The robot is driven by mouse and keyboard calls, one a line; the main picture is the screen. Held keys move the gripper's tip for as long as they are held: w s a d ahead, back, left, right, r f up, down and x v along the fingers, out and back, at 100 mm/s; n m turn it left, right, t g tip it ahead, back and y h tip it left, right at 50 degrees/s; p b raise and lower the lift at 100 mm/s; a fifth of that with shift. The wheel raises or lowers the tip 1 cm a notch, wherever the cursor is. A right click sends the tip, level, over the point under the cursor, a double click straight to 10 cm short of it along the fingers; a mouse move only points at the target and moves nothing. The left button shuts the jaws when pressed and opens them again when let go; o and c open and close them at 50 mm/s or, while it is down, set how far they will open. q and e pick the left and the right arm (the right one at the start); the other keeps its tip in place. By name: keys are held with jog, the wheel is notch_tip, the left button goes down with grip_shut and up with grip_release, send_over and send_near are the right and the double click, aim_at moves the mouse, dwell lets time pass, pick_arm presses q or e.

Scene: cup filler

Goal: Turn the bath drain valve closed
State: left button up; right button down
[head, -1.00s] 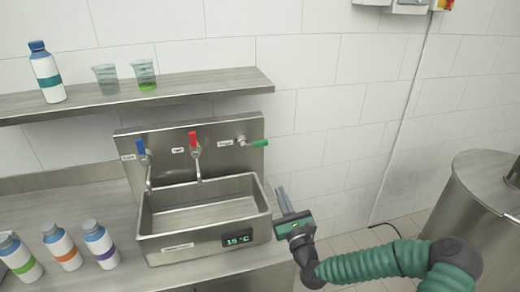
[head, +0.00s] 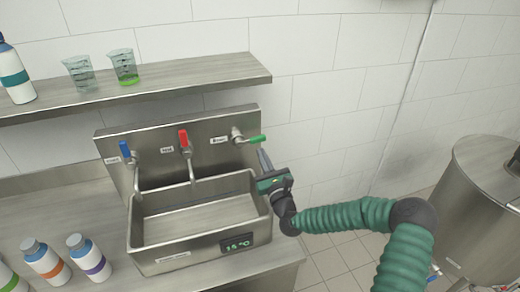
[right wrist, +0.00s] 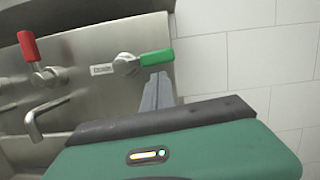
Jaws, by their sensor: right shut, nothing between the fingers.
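The drain valve has a green handle (head: 257,139) at the right end of the steel back panel; the handle points sideways to the right. It also shows in the right wrist view (right wrist: 157,57), with a small label to its left. My right gripper (head: 263,158) is shut and empty just below the green handle. In the right wrist view its fingertips (right wrist: 158,80) appear close under the handle; whether they touch it I cannot tell. My left gripper is not in view.
A red-handled tap (head: 184,138) and a blue-handled tap (head: 125,148) stand left of the valve, over the steel basin (head: 205,255) with a 15 °C display. Bottles (head: 45,262) stand on the counter. A shelf (head: 190,80) with beakers is above. A steel drum (head: 475,210) stands right.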

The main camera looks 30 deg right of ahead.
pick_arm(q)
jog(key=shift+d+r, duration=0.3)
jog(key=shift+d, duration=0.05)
pick_arm(e)
jog(key=shift+w+d+r, duration=0.1)
jog(key=shift+w+d, duration=0.2)
jog(key=shift+w, duration=0.2)
jog(key=shift+w+d+r, duration=0.1)
jog(key=shift+w+d, duration=0.15)
jog(key=shift+w, duration=0.2)
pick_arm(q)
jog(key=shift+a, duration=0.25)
pick_arm(e)
jog(key=shift+a, duration=0.25)
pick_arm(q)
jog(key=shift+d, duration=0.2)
pick_arm(e)
jog(key=shift+d+r+n, duration=0.25)
jog(key=shift+d+n, duration=0.05)
jog(key=shift+n, duration=0.3)
